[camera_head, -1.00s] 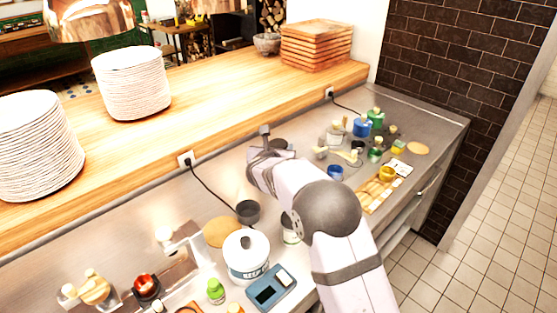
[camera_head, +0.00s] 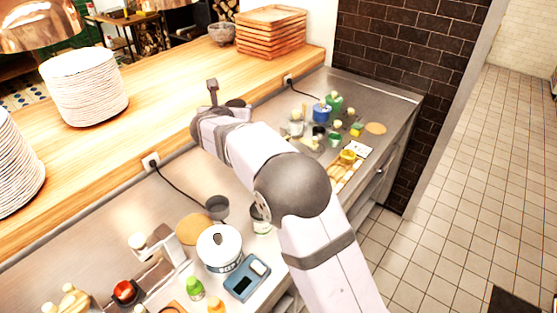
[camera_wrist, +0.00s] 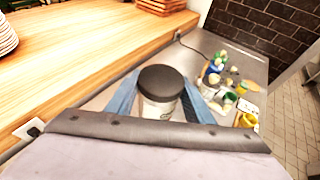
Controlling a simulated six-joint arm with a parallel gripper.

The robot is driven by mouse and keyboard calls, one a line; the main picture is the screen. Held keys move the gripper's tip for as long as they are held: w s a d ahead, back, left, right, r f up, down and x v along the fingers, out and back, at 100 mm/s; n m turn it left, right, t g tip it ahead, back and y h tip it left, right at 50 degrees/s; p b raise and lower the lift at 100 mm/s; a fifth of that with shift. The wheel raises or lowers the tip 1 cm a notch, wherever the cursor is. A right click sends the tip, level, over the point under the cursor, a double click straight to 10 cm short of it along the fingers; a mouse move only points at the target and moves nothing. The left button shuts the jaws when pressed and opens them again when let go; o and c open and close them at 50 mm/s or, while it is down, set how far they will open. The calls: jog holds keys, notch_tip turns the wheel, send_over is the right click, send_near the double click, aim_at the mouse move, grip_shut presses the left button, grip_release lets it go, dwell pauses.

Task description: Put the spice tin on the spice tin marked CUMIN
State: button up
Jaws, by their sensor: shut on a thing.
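My gripper (camera_wrist: 161,108) is shut on a spice tin (camera_wrist: 162,83) with a dark round lid and a pale body. The tin stands upright between the two bluish fingers; its label is mostly hidden. In the head view my arm hides the fingers, and the tin's dark lid (camera_head: 237,103) shows just past the wrist, above the back of the steel counter. A pale tin (camera_head: 260,218) stands on the counter beside my arm, partly hidden by it. I cannot read its label, so I cannot tell if it is the one marked CUMIN.
A white canister (camera_head: 219,247), a blue scale (camera_head: 246,279) and a dark cup (camera_head: 217,207) stand near the pale tin. Several bottles and jars crowd the right end, including a blue pot (camera_head: 321,113). A raised wooden shelf (camera_head: 150,125) runs along the back.

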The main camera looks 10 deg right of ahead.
jog(key=s+d+m+g+h, duration=0.4)
jog(key=s+d+m+h, duration=0.25)
jog(key=d, duration=0.55)
jog(key=shift+s+f+p, duration=0.15)
jog(key=shift+f+p, duration=0.5)
jog(key=shift+f, duration=1.8)
jog(key=shift+s+f+p, duration=0.15)
jog(key=shift+f+p, duration=0.5)
jog(key=shift+f, duration=1.75)
jog(key=shift+f, duration=0.2)
jog(key=o, duration=1.1)
jog(key=shift+o, duration=0.2)
jog(key=shift+r, duration=0.2)
jog(key=b+v, duration=0.3)
jog(key=v, duration=0.9)
